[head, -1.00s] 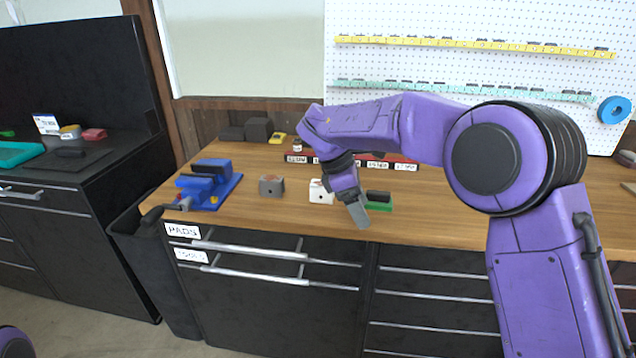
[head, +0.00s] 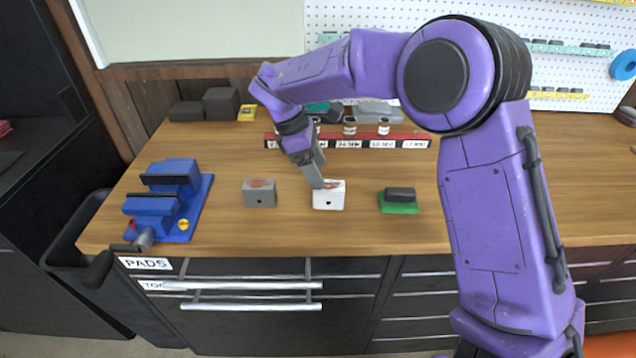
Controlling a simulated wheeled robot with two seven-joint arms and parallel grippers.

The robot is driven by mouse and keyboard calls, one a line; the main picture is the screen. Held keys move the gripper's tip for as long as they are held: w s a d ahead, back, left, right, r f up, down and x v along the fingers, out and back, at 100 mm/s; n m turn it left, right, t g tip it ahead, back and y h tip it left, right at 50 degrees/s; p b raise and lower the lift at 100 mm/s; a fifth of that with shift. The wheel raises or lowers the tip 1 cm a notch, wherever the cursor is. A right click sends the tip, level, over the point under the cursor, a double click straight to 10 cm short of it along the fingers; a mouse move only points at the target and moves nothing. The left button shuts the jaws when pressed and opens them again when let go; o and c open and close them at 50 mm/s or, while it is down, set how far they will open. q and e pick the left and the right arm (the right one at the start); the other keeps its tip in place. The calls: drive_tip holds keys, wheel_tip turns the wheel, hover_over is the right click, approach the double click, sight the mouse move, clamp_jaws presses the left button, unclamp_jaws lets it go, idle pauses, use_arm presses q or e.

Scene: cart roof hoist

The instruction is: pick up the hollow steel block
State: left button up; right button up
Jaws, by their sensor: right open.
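Two small blocks with a dark hole in the front face and reddish marks on top stand on the wooden bench. One is a grey block (head: 259,197), the other a white block (head: 328,200) to its right. I cannot tell from the picture which is the hollow steel one; the grey one looks more like bare metal. My right gripper (head: 317,184) is open, pointing down, its fingertips at the top left of the white block. Whether they touch it is unclear. My left gripper is out of view.
A blue vise (head: 170,200) stands left of the blocks. A green pad with a dark piece (head: 399,206) lies to the right. A red rack (head: 350,139) with small jars is behind. The bench (head: 300,233) is clear in front of the blocks.

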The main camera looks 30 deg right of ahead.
sight(328, 185)
drive_tip(key=s, duration=0.1)
drive_tip(key=s+f+p, duration=0.1)
drive_tip(key=s+d, duration=0.1)
drive_tip(key=shift+s+d+f, duration=0.1)
drive_tip(key=shift+s+f, duration=0.25)
drive_tip(key=shift+f, duration=0.05)
drive_tip(key=f, duration=0.1)
drive_tip(key=f+p, duration=0.1)
drive_tip(key=f, duration=0.1)
drive_tip(key=w+d+f, duration=0.1)
drive_tip(key=f, duration=0.1)
drive_tip(key=shift+w+d+p, duration=0.1)
drive_tip(key=shift+p, duration=0.25)
drive_tip(key=shift+s+r, duration=0.15)
drive_tip(key=shift+s, duration=0.1)
drive_tip(key=shift+s+r, duration=0.15)
drive_tip(key=shift+s, duration=0.05)
drive_tip(key=c, duration=0.3)
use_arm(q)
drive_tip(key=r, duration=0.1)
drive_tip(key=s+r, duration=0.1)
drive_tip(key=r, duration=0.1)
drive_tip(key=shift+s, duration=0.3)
use_arm(e)
drive_tip(key=shift+w, duration=0.1)
drive_tip(key=c, duration=1)
